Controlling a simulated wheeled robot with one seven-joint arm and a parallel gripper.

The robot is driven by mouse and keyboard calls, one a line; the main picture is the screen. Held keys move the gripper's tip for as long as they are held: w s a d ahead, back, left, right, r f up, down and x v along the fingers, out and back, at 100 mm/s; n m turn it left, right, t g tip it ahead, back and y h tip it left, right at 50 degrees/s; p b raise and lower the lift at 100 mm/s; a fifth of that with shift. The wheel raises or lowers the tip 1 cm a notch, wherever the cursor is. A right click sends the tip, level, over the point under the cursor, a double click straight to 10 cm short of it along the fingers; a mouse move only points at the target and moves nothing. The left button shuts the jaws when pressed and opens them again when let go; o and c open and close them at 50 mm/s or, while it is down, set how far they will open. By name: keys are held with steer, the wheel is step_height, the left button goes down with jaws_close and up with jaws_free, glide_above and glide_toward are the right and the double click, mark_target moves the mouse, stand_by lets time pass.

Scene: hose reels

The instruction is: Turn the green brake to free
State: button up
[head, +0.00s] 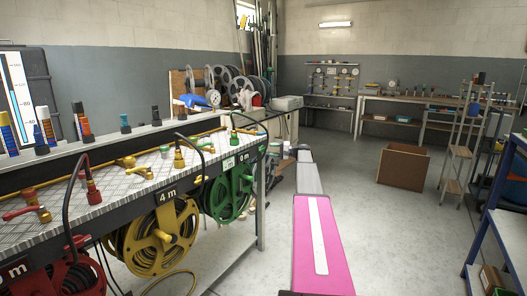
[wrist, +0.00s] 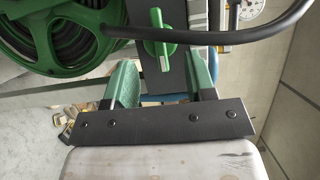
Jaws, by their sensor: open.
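The green reel (head: 230,192) hangs under the bench's far end in the head view. In the wrist view the green reel (wrist: 52,35) fills the upper left. The green brake (wrist: 159,45) is a knob with a raised bar on a dark grey panel, right of the reel. Its bar stands nearly upright in the picture. My gripper (wrist: 163,70) is open, with a green-padded finger on either side below the knob. The knob lies in line with the gap, apparently just beyond the fingertips, and no finger visibly touches it. Any brake markings cannot be read.
A black hose (wrist: 235,36) curves across the wrist view close by the knob. The yellow reel (head: 152,240) and red reel (head: 75,275) hang nearer along the bench. The checkered bench top (head: 115,180) carries taps and fittings. Open floor (head: 370,230) lies to the right.

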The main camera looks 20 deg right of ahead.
mark_target(264, 149)
steer(key=shift+x, duration=2.7)
steer(key=shift+c, duration=0.3)
steer(key=c, duration=0.5)
